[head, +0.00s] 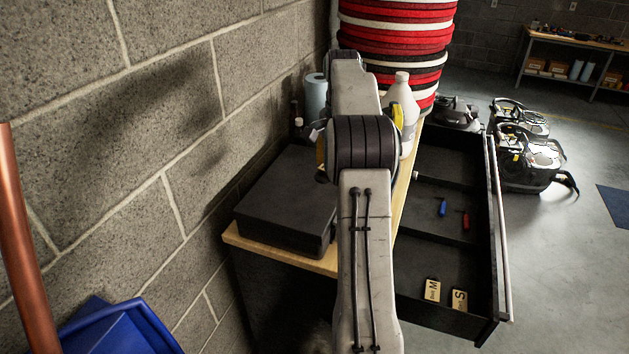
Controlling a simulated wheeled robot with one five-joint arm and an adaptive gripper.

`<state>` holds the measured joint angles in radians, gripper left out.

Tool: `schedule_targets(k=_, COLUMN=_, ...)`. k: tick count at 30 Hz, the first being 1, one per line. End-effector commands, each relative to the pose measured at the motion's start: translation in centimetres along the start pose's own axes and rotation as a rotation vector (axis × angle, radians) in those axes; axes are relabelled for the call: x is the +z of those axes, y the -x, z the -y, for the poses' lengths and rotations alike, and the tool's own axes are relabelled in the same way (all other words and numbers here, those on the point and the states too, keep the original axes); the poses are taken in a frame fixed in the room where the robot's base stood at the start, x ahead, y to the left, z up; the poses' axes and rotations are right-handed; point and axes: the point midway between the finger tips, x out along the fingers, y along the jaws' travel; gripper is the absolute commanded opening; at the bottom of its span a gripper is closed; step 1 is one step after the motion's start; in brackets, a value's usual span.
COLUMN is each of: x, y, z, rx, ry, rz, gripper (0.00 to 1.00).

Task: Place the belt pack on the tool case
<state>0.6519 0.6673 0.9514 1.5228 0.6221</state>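A flat black case (285,200), which looks like the tool case, lies closed on the wooden top of a cabinet against the wall. My arm hides its right side. The visible part of its lid is bare. I cannot pick out the belt pack with certainty. A dark, lumpy item (457,111) sits at the far end of the open drawer and could be it. My arm rises through the middle of the view, and its end is hidden, so my gripper is not seen.
An open black drawer (490,300) juts right, holding a blue and a red tool and two labelled blocks. A white bottle (402,105), a paper roll (315,97) and stacked pads (400,30) stand behind. Machines (530,160) sit on the floor. A blue bin (120,330) is lower left.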

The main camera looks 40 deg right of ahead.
Motion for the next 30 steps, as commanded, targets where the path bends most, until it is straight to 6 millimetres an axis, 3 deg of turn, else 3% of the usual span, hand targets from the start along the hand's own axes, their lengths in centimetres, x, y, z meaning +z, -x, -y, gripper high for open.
schedule_targets(k=19, x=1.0, y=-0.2, z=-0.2, rx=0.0, ry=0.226, rz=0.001, gripper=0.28)
schedule_targets(k=23, x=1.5, y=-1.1, z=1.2, rx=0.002, ry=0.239, rz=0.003, gripper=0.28)
schedule_targets(k=30, x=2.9, y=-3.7, z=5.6, rx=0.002, ry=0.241, rz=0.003, gripper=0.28)
